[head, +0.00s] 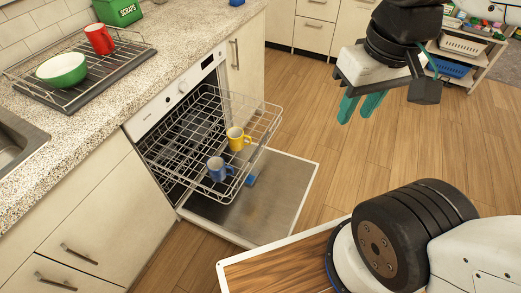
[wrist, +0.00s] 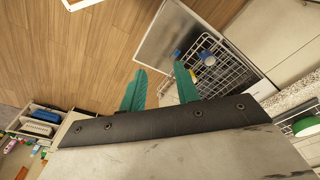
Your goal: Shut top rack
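The dishwasher's top rack (head: 262,127), a grey wire basket, is pulled out over the lowered door (head: 265,205). It holds a yellow mug (head: 238,139) and a blue mug (head: 219,169). The rack also shows in the wrist view (wrist: 232,80), up and right of my fingers. My gripper (head: 355,117), with two green fingers, hangs in the air to the right of the rack and is not touching it. In the wrist view the fingers (wrist: 160,72) are apart with nothing between them. The back of the rack is inside the dishwasher.
The counter (head: 150,80) above holds a dish rack (head: 95,82) with a green bowl (head: 62,70) and a red mug (head: 99,39), and a green scraps bin (head: 118,11). A small blue object (head: 251,180) lies on the door. Wood floor (head: 400,150) right of the door is clear.

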